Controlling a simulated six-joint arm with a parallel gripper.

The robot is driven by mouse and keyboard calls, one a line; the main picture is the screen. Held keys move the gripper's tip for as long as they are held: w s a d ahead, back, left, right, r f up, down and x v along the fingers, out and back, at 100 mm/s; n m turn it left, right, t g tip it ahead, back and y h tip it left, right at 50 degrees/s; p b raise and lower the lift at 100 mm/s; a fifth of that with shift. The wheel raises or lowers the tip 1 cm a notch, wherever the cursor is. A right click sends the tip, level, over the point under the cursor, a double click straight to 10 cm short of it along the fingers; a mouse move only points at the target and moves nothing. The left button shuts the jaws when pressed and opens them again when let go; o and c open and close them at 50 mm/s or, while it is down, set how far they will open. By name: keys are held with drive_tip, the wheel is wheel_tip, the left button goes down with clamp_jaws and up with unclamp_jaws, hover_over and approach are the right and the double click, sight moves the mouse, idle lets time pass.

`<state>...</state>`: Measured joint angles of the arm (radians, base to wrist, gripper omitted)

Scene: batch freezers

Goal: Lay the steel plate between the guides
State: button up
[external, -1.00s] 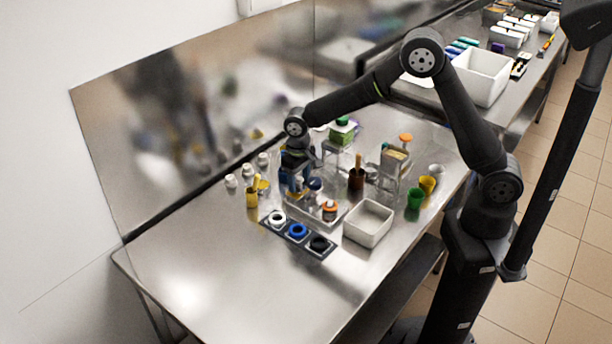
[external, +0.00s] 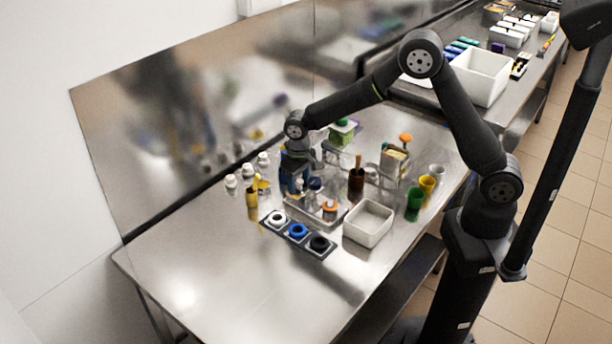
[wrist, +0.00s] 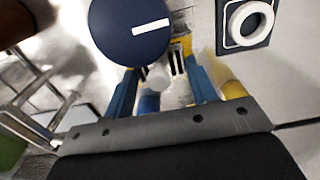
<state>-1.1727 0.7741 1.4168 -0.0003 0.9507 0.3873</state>
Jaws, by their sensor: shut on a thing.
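My gripper (external: 296,184) is low over the middle of the bench, beside a grey metal tray-like fixture (external: 331,219). In the wrist view my gripper (wrist: 160,74) has two blue fingers with a small white round-topped piece (wrist: 158,77) between them. I cannot tell whether this piece belongs to the steel plate. The plate and the guides cannot be clearly made out. A dark blue disc with a white bar (wrist: 130,30) lies just beyond the fingers and hides part of what is there.
A dark strip with white, blue and black rings (external: 298,232) lies in front. A white open bin (external: 368,224) stands to its right. The bench front left is clear.

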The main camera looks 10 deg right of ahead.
idle(0.3)
drive_tip(key=o, duration=1.6)
drive_tip(key=shift+r, duration=3.55)
drive_tip(key=shift+f, duration=3.35)
